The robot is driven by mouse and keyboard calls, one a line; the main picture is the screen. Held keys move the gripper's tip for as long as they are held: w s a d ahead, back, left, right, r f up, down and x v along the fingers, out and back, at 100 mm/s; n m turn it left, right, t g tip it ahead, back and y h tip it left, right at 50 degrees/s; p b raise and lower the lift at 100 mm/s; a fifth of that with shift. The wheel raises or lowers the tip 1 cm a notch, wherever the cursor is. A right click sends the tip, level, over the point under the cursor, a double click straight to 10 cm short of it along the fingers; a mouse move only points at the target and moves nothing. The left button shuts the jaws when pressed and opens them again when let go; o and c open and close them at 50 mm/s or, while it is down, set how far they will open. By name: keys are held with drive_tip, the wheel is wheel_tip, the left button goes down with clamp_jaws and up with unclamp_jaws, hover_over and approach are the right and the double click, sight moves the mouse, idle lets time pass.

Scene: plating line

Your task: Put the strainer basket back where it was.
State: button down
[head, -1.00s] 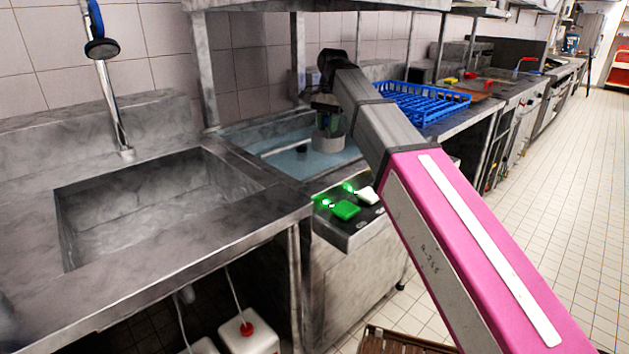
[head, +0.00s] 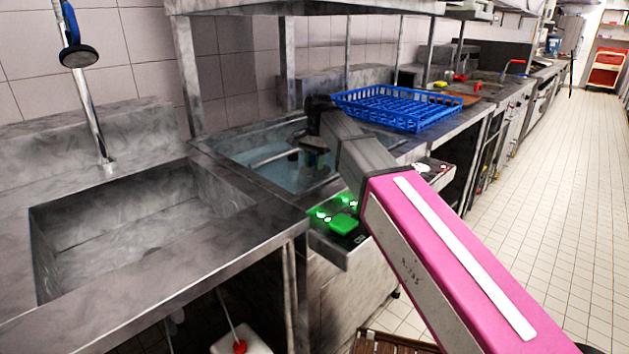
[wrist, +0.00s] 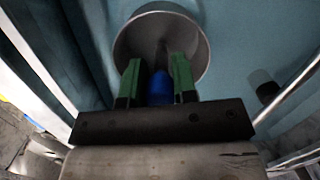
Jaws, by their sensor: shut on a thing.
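My gripper (wrist: 157,78) is shut on the blue grip of the strainer basket in the wrist view. The basket is a round grey bowl (wrist: 128,45) with a central stem, just beyond my green fingertips. The wash tank (wrist: 230,45) with its blue-tinted basin lies under it. In the head view my gripper (head: 313,152) is down inside the tank (head: 218,146). There the basket is mostly hidden by my gripper and arm. I cannot tell whether the basket touches the tank floor.
A dark cylinder (wrist: 268,90) stands in the tank right of the basket. A blue dish rack (head: 400,108) sits on the counter beyond the tank. An empty sink (head: 130,225) is at left. A panel with a green button (head: 343,223) is at the tank's front.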

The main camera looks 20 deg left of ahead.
drive_tip(key=shift+f, duration=2.65)
drive_tip(key=c, duration=0.9)
unclamp_jaws()
drive_tip(key=shift+f, duration=0.1)
drive_tip(key=r, duration=0.4)
drive_tip(key=w+r, duration=0.1)
drive_tip(key=r, duration=0.7)
drive_tip(key=shift+w+d+r, duration=0.1)
drive_tip(key=shift+w+d, duration=0.05)
drive_tip(key=shift+d, duration=0.05)
